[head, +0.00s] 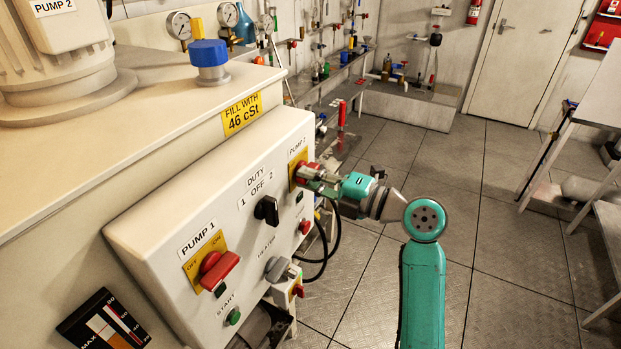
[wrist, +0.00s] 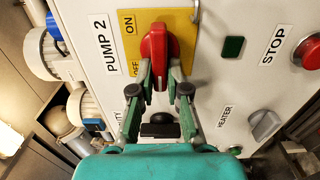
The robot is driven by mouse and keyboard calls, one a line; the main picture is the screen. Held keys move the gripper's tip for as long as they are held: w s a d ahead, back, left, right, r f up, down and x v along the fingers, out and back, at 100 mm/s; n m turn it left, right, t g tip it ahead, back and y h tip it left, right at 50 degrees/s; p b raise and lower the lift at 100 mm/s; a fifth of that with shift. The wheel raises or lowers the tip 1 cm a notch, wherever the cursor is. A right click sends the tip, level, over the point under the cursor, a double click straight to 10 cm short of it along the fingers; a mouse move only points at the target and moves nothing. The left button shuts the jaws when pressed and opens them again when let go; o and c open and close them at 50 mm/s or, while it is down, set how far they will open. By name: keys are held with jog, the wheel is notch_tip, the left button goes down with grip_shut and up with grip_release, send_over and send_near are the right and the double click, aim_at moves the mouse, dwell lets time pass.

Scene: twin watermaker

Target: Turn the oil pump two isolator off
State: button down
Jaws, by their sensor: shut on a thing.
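The pump 2 isolator is a red rotary handle (wrist: 154,45) on a yellow plate (wrist: 128,45) beside the PUMP 2 label. In the wrist view its long axis runs up and down the picture, along the line of the ON and OFF words, ON above and OFF below. My gripper (wrist: 163,72) is shut on the lower end of this handle, one finger on each side. In the head view my gripper (head: 322,182) reaches the isolator (head: 304,174) from the right and partly hides it.
The panel also carries the red pump 1 isolator (head: 219,270), a black duty switch (head: 266,210), a grey heater switch (wrist: 265,124) and a red stop button (wrist: 309,53). Black cables (head: 330,245) hang beside the panel. The floor (head: 440,190) to the right is clear.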

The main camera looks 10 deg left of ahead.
jog(key=shift+f, duration=0.1)
jog(key=c, duration=1.2)
grip_release()
jog(key=shift+o, duration=0.2)
jog(key=v, duration=1.2)
